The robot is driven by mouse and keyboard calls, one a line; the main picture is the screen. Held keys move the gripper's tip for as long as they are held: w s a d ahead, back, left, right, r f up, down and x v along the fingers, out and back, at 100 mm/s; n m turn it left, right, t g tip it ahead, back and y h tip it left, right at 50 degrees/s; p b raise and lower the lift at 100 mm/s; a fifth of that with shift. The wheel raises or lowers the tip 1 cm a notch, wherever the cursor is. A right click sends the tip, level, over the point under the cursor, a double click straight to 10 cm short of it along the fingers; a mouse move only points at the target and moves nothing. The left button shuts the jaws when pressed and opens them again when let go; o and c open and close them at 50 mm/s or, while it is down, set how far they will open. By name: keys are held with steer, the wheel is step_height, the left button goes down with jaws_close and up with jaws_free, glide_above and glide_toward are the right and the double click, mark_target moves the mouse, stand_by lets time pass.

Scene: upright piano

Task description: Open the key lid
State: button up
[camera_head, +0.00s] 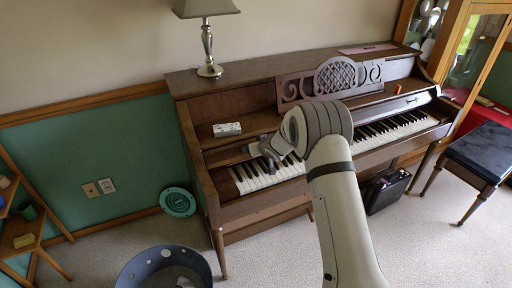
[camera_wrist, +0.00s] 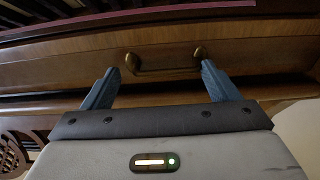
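The brown upright piano (camera_head: 245,100) stands against the wall, and its white and black keys (camera_head: 262,180) show in the head view. The key lid (camera_head: 232,156) appears as a wooden strip above and behind the keys, so it looks raised; its exact angle is unclear. In the wrist view, a brass handle (camera_wrist: 165,69) with two rounded mounts is on a wooden panel, probably the lid. My gripper (camera_wrist: 161,84) is open, with its blue-grey fingers spread near the handle's two ends. Contact cannot be told. In the head view my arm hides the middle keys.
A carved music rack (camera_head: 330,78), a lamp (camera_head: 208,45) and a small grey-white object (camera_head: 227,129) are on the piano. A dark stool (camera_head: 475,150) stands to the right. A round bin (camera_head: 165,267) is in front at the left. Carpet is clear between bin and piano.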

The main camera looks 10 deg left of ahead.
steer(key=shift+s+a, duration=0.1)
steer(key=v, duration=0.7)
steer(key=shift+s+r, duration=0.2)
steer(key=shift+r, duration=0.1)
stand_by(0.3)
steer(key=s+d+r+m+g+h+p, duration=0.15)
steer(key=s+d+r+m+h, duration=0.35)
steer(key=s+d+r, duration=1.1)
steer(key=s+d+g, duration=0.2)
steer(key=s, duration=1.1)
steer(key=s+d+r+m+g, duration=0.1)
steer(key=s+d+g, duration=0.2)
steer(key=s, duration=1.1)
steer(key=shift+s+d+r+h+p, duration=0.2)
steer(key=shift+s+d+h+p, duration=0.05)
steer(key=shift+d+h+p, duration=0.15)
